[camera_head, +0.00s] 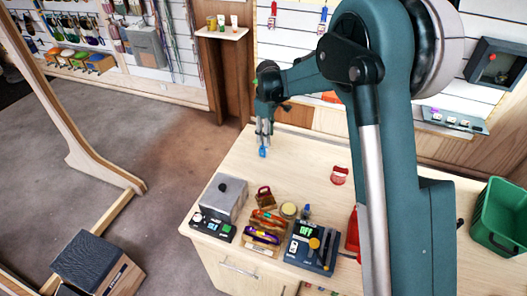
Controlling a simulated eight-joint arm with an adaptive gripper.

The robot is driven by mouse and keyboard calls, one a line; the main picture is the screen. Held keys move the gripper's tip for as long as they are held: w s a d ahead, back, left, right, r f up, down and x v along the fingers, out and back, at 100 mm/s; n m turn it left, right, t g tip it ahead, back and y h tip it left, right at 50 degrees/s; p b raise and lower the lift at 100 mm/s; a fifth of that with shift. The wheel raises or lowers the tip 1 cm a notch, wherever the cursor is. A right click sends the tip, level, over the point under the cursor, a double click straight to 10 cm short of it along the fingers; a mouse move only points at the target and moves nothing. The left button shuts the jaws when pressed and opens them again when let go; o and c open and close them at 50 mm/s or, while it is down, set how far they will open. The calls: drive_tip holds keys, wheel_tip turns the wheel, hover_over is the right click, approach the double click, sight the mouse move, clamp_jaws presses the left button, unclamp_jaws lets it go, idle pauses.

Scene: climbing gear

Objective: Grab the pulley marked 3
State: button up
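My gripper (263,141) points down over the far left part of the wooden counter (300,165). A small blue piece (262,152) with a pale mark is right at its fingertips. I cannot tell whether the fingers grip it or it rests on the counter between them. A red piece (339,175) with a pale label lies on the counter to the right, apart from my gripper. No number is readable on either piece, so I cannot tell which is the pulley marked 3.
A grey box (225,195), colourful gear (266,226) and a dark device with a green display (311,248) crowd the counter's front. A green bin (499,215) stands at right. Red (272,14) and blue (322,20) gear hangs on the wall. The counter's middle is mostly clear.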

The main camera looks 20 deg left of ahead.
sight(265, 149)
drive_tip(key=shift+a+f, duration=0.5)
drive_tip(key=shift+f, duration=0.05)
drive_tip(key=shift+f, duration=0.1)
drive_tip(key=shift+f, duration=1.15)
drive_tip(key=shift+f, duration=0.15)
drive_tip(key=shift+s+d+f+p, duration=0.1)
drive_tip(key=shift+f+p, duration=0.3)
drive_tip(key=shift+f, duration=2.05)
drive_tip(key=shift+c, duration=0.7)
drive_tip(key=c, duration=0.8)
